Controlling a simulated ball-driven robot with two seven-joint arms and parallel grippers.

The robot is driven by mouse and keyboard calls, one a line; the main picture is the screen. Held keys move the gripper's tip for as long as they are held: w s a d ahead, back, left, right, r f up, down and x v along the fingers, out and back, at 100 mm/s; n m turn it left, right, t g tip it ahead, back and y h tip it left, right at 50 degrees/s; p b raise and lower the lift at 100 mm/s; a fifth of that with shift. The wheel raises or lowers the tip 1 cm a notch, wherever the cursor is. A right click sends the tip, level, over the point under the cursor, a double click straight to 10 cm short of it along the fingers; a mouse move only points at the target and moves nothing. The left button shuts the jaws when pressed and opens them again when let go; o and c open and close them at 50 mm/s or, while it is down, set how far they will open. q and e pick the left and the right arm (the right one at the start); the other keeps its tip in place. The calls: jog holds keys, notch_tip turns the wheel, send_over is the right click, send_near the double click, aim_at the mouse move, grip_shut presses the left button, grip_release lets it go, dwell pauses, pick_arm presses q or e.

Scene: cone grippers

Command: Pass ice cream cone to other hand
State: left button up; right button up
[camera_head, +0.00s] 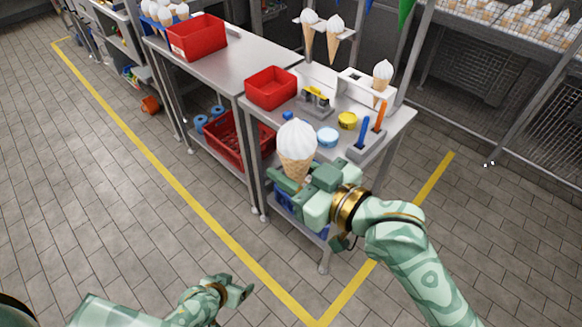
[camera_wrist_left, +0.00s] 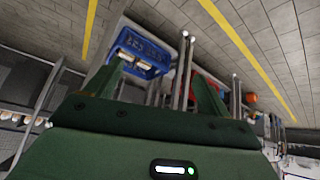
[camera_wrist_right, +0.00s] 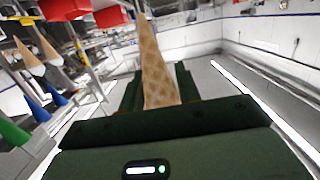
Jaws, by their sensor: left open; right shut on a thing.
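The ice cream cone (camera_head: 296,150) has white swirled ice cream on a brown waffle cone. It is held upright in front of the metal table in the head view. My right gripper (camera_head: 293,180) is shut on its waffle part. In the right wrist view the waffle cone (camera_wrist_right: 157,80) stands between the fingers, and the ice cream is out of view. My left gripper (camera_head: 243,289) is low at the bottom of the head view, open and empty, well apart from the cone. Its spread fingers (camera_wrist_left: 163,88) show in the left wrist view with nothing between them.
A metal table (camera_head: 312,118) behind the cone carries a red bin (camera_head: 271,88), tools and small round tins. More cones stand in a holder (camera_head: 366,86) at its back. A blue crate (camera_wrist_left: 140,53) shows in the left wrist view. The tiled floor (camera_head: 110,200) at left is clear.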

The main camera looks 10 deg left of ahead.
pick_arm(q)
jog(key=s+f+m+g, duration=0.1)
jog(key=s+f+g, duration=0.2)
jog(key=s, duration=1.1)
jog(key=s+a+f+m+g+y, duration=0.1)
jog(key=s+f+m+g, duration=0.1)
jog(key=s+f, duration=0.6)
jog(key=s+g, duration=0.1)
jog(key=s, duration=0.5)
jog(key=shift+a, duration=0.3)
